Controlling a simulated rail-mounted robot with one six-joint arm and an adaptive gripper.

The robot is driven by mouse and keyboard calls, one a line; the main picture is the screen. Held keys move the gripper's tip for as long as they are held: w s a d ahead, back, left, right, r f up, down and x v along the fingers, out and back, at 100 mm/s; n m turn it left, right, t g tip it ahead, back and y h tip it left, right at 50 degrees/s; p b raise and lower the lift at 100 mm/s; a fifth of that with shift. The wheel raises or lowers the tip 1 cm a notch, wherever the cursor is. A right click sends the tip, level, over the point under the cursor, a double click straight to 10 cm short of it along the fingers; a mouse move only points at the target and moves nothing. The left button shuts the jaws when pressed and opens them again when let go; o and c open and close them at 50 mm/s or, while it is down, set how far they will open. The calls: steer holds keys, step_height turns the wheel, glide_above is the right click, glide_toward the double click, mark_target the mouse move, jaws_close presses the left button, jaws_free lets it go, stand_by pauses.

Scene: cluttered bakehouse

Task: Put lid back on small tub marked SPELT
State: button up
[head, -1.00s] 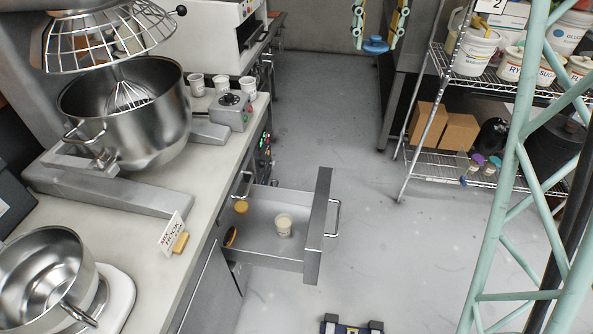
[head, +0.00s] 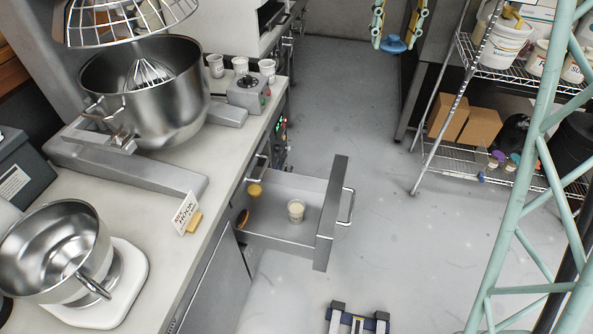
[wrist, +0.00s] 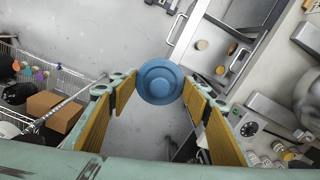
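A small pale tub (head: 297,210) without a lid stands upright in the open drawer (head: 325,212); its marking is too small to read. The tub also shows in the wrist view (wrist: 202,44), beyond my fingertips. My gripper (head: 393,40) is at the top of the head view, far from the drawer. A round blue lid (head: 393,46) sits between its fingertips. In the wrist view the blue lid (wrist: 160,82) lies flat to the camera, with the yellow-padded fingers closed against its two sides. A yellow round piece (head: 254,189) and a brown oval piece (head: 243,218) also lie in the drawer.
The counter (head: 150,240) holds a large mixer bowl (head: 150,105), a steel bowl on scales (head: 55,250) and paper cups (head: 241,66). A wire shelf (head: 440,170) with tubs and boxes stands at the right. The floor between is clear.

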steer(key=w+a+f+n+b, duration=0.1)
steer(key=a+f, duration=0.3)
steer(key=f, duration=0.4)
steer(key=w+a+f+n+b, duration=0.1)
steer(key=a+f, duration=0.3)
steer(key=f, duration=0.5)
steer(key=s+a+f+n+b, duration=0.1)
steer(key=s+a+f, duration=0.2)
steer(key=f, duration=0.9)
steer(key=s+a+f+n+b, duration=0.1)
steer(key=s+a+f+b, duration=0.1)
steer(key=a+f, duration=0.6)
steer(key=s+a+f+n+b, duration=0.1)
steer(key=s+a+f, duration=0.3)
steer(key=f, duration=1.4)
steer(key=shift+s+a+n, duration=0.2)
steer(key=shift+a+n, duration=0.1)
steer(key=shift+a, duration=0.9)
steer(key=shift+f, duration=0.2)
steer(key=shift+f+b, duration=1.6)
steer(key=shift+f, duration=1.4)
steer(key=shift+s+f+b, duration=0.1)
steer(key=shift+f+b, duration=0.15)
steer(key=shift+b, duration=0.15)
